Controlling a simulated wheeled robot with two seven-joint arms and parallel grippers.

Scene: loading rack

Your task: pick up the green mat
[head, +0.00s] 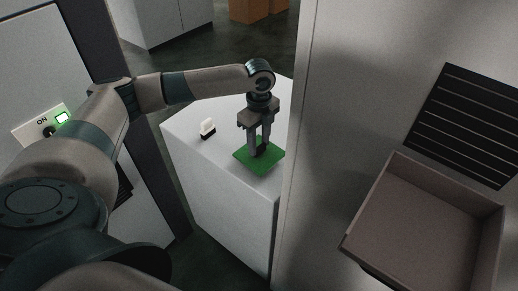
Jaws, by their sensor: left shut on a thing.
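The green mat (247,161) is a thin flat square near the right end of the white counter (195,140) in the head view. My left gripper (257,150) points down over it, with its fingertips at the mat's upper middle. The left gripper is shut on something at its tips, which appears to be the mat. The fingers hide part of the mat. I cannot tell whether the mat is lifted off the counter. My right gripper is not in view.
A tall grey panel (345,110) is close on the right, with a brown open bin (425,212) and a black vent (466,125). A lit switch plate (40,128) marked ON is at left.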

